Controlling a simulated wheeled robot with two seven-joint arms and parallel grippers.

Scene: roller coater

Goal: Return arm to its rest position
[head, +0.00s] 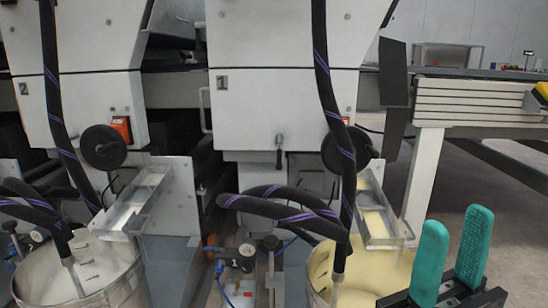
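My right gripper (450,262) shows at the lower right of the head view. Its two teal fingers stand upright on a black body, with a gap between them and nothing in it, so it is open. It is in front of the right edge of a bucket of pale yellow coating (393,262). My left gripper is not in the picture.
Roller coater unit 1 (288,110) and unit 2 (93,110) stand ahead, with black hoses (335,100) hanging down. A metal bucket (105,268) stands at the lower left. A conveyor table (470,100) is at the right, with open floor (515,215) below it.

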